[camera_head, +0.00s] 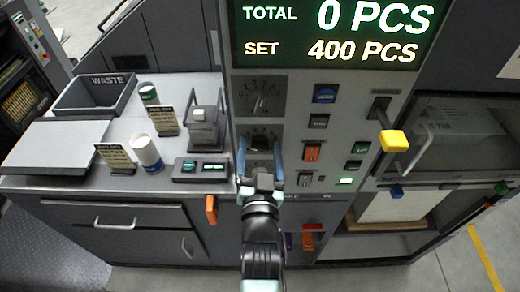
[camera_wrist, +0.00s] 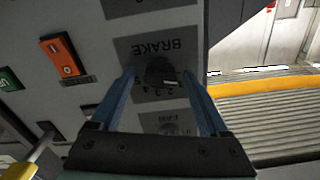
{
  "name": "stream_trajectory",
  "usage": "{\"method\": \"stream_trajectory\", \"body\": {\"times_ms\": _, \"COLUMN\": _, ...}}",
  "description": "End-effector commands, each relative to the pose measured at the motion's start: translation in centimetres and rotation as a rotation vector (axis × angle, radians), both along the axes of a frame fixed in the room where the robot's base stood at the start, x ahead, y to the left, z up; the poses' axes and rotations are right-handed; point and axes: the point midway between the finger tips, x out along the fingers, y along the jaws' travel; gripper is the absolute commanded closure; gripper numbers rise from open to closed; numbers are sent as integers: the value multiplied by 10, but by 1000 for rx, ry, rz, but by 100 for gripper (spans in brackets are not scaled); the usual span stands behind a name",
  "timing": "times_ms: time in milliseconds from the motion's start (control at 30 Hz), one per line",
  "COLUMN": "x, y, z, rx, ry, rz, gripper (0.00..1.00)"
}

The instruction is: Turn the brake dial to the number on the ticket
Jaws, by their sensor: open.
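The brake dial is a dark knob (camera_wrist: 161,76) on a grey plate (camera_wrist: 130,48) marked BRAKE, upside down in the wrist view. In the head view it is the lower dial plate (camera_head: 275,131), partly hidden by my gripper (camera_head: 261,165). My gripper, also in the wrist view (camera_wrist: 160,80), is open, with its blue fingers on either side of the knob. I cannot tell whether they touch it. Two small printed cards stand on the left counter, one in front (camera_head: 116,157) and one behind (camera_head: 163,121); their print is too small to read, and which is the ticket is unclear.
Another dial (camera_head: 259,98) sits above the brake dial. An orange switch (camera_head: 312,152) and several buttons lie to its right. A yellow-knobbed lever (camera_head: 394,141) juts out farther right. The display (camera_head: 335,35) reads 0 PCS, set 400 PCS. A white cup (camera_head: 147,153) stands on the counter.

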Motion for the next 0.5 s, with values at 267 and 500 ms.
{"method": "stream_trajectory", "body": {"times_ms": 267, "x": -14, "y": 0, "z": -2, "rx": 2, "ry": 0, "rz": 0, "gripper": 21}}
{"method": "stream_trajectory", "body": {"times_ms": 500, "x": -57, "y": 0, "z": -4, "rx": 1, "ry": 2, "rz": 0, "gripper": 21}}
